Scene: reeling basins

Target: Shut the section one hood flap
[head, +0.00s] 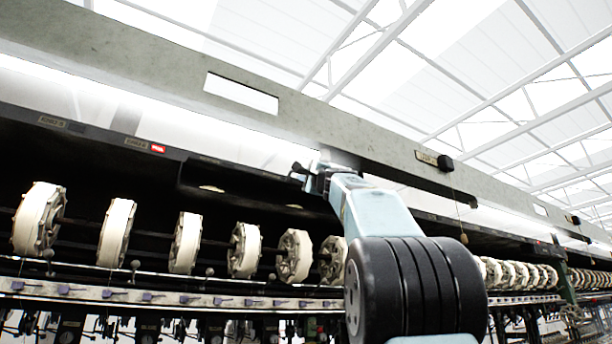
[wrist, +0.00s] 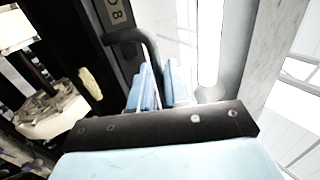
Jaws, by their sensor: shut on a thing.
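My gripper (head: 308,178) is up at the hood in the head view, near the right end of a dark panel (head: 240,190) that looks like the hood flap. In the wrist view my gripper's blue fingers (wrist: 160,88) are closed around the lower part of a black bent handle (wrist: 128,36). The handle is fixed to a dark strip bearing a small number plate (wrist: 117,12). The fingertips and part of the handle hide each other. I cannot tell clearly how far the flap is open.
A long pale beam (head: 240,93) runs above the hood. Several white reels (head: 116,232) stand in a row below, close under my arm. A rail (head: 150,297) runs beneath them. A black knob (head: 445,163) sits on the beam to the right.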

